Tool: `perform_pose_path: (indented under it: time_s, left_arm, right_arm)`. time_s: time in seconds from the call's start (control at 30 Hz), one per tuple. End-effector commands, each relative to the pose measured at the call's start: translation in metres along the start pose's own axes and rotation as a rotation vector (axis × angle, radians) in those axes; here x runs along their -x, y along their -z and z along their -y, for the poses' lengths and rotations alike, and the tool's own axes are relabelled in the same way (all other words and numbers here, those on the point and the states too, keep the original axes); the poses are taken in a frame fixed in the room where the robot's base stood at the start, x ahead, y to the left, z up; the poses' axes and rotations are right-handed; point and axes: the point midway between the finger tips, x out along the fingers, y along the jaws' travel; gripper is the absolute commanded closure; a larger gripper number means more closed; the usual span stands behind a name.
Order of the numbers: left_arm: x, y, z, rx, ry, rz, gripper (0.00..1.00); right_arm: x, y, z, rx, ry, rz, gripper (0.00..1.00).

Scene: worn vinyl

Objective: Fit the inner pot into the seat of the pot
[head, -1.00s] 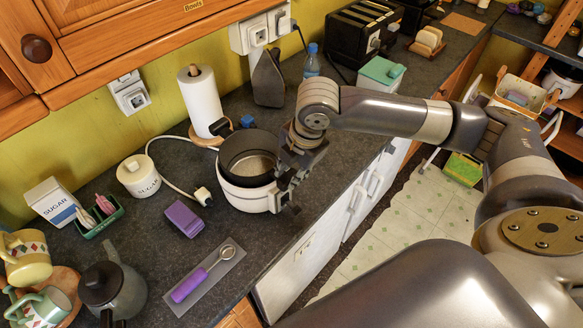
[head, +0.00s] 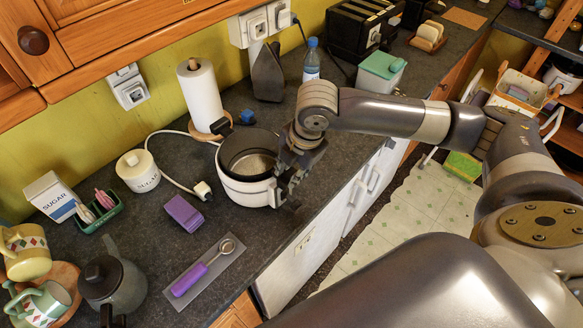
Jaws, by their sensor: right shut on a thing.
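The white pot (head: 243,192) stands on the dark counter near its front edge, with a black part at its back left. The dark inner pot (head: 236,147) is inside the white pot's opening, its round rim showing around a paler floor. I cannot tell whether it rests fully in the seat. My right gripper (head: 288,172) is at the right side of the pots, shut on the inner pot's near right rim. The fingers hide that part of the rim and some of the white pot. My left gripper is not in view.
A paper towel roll (head: 200,97) and a small blue block (head: 247,117) stand behind the pot. A spoon on a mat (head: 204,275) is in front.

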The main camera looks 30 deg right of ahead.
Motion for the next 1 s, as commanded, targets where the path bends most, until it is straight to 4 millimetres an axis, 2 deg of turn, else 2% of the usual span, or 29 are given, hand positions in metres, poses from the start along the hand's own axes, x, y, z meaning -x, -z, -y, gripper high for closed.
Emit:
perform_pose_path:
  time_s: [0.27, 0.3, 0.37, 0.4, 0.77, 0.87, 1.0]
  left_arm:
    - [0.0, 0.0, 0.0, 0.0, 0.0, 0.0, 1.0]
    - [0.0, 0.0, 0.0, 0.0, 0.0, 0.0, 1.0]
    - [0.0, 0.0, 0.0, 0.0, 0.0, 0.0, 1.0]
    - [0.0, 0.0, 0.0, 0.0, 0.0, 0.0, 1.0]
    - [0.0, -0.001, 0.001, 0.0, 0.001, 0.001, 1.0]
    - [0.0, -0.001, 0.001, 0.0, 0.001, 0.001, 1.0]
    - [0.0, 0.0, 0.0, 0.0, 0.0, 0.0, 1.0]
  right_arm:
    - [0.001, 0.0, -0.002, 0.0, -0.005, 0.0, 1.0]
    - [0.001, 0.0, -0.002, 0.0, -0.005, 0.0, 0.68]
    - [0.001, 0.0, -0.002, 0.0, -0.005, 0.0, 0.54]
    - [0.001, 0.0, -0.001, 0.0, -0.004, 0.0, 0.51]
    - [0.003, 0.0, 0.001, 0.0, 0.002, 0.0, 0.51]
    - [0.013, 0.0, -0.001, 0.0, -0.001, 0.0, 0.51]
    - [0.041, -0.001, -0.001, 0.001, -0.005, 0.001, 0.51]
